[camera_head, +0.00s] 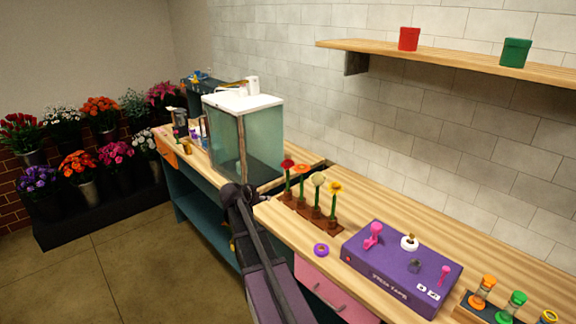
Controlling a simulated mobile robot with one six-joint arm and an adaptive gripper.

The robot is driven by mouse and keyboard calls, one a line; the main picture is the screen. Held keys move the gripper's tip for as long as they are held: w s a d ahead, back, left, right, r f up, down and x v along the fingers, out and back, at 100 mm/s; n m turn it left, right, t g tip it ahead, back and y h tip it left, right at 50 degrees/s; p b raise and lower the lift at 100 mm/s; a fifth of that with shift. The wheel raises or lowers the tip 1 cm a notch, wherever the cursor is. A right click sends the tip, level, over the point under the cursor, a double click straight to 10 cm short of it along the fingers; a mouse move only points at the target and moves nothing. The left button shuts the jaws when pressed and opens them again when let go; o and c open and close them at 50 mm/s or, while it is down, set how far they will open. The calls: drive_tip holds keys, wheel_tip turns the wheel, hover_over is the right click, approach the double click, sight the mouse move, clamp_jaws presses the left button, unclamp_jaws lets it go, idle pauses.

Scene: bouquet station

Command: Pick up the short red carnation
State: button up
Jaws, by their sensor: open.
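The red carnation (287,164) stands upright on a green stem at the left end of a row of flowers. The row is set in a brown holder (298,213) on the wooden counter. An orange flower (302,171), a pale green one (318,180) and a yellow one (335,188) stand to its right. How its stem length compares with the others is hard to tell. My arm rises from the bottom middle to a dark joint left of the holder. I cannot make out my gripper or its fingers here.
A glass case (243,142) stands behind on the left. A dark gap splits the counters. The counter's back strip is clear. A shelf (450,62) hangs above.

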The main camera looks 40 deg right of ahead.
sight(287, 172)
drive_tip(key=w+d+r+m+h, duration=0.1)
drive_tip(key=w+d+r, duration=0.1)
drive_tip(key=d, duration=0.2)
drive_tip(key=w+d+r+m+t+h, duration=0.1)
drive_tip(key=d+r, duration=0.1)
drive_tip(key=d, duration=0.2)
drive_tip(key=shift+w+r+p, duration=0.3)
drive_tip(key=shift+w, duration=0.05)
drive_tip(key=shift+d, duration=0.1)
drive_tip(key=shift+b+x, duration=1.65)
drive_tip(key=shift+x, duration=2.6)
drive_tip(key=b+x, duration=0.1)
drive_tip(key=x, duration=0.3)
drive_tip(key=shift+w+b, duration=0.4)
drive_tip(key=shift+w+d+f, duration=0.15)
drive_tip(key=shift+d+f, duration=0.05)
drive_tip(key=shift+d, duration=0.25)
